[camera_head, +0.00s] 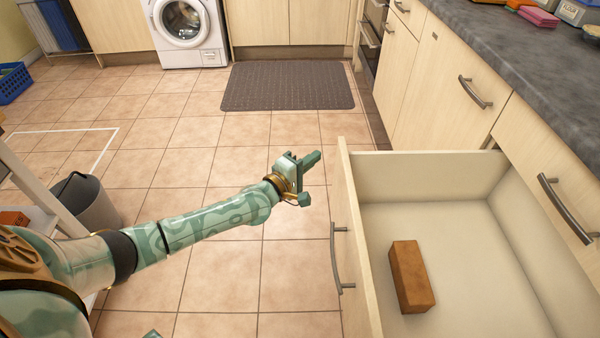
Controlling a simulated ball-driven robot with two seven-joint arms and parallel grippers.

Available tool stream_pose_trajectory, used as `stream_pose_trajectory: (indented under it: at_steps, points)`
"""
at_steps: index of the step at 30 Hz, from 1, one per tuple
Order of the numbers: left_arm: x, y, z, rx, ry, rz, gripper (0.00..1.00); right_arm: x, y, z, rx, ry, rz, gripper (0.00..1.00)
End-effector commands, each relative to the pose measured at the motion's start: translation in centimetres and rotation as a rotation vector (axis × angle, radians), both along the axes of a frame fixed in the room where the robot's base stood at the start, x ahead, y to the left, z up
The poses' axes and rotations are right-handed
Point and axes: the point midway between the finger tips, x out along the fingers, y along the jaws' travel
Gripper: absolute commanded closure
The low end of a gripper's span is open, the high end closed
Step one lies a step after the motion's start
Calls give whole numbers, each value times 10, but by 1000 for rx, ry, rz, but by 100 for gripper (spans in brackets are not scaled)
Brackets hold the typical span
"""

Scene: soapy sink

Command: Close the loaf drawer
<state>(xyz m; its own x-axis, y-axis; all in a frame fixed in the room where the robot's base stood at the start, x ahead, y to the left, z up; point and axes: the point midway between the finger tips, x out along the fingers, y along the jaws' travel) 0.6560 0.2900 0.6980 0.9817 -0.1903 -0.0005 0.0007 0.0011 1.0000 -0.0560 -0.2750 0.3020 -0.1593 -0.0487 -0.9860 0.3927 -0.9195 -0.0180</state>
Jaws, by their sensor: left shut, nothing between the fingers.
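The loaf drawer (465,212) stands pulled out from the cabinet run at the right. A brown loaf-shaped block (411,277) lies on its pale floor. The drawer's front panel (352,215) faces left, with a grey bar handle (338,258) on its outer side. My left gripper (312,162) is shut and empty. It is in the air just left of the far end of the front panel, with a visible gap in the picture. My right gripper is not in view.
A dark mat (287,86) lies on the tiled floor ahead. A grey bucket (88,203) stands at the left. A dark countertop (520,58) runs above the cabinets at right. The tiled floor around the left forearm is mostly clear.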

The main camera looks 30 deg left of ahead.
Motion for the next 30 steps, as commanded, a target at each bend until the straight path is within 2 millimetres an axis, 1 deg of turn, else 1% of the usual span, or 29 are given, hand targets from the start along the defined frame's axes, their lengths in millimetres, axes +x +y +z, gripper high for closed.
stream_pose_trajectory:
  at_steps: [1, 3, 9, 12, 25, 30]
  points:
    - [7, -5, -3, -4, 2, 0, 100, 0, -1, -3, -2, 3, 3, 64]
    - [13, -16, 0, -5, 0, 0, 100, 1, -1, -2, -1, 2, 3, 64]
    - [23, -30, 1, -1, -1, 1, 100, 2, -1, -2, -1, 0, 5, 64]
    - [25, -33, 1, -1, 0, 0, 100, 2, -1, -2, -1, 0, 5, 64]
    - [25, -35, 1, 0, 0, 0, 100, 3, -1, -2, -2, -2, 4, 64]
    - [29, -41, 1, 0, -1, 0, 100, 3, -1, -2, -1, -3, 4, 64]
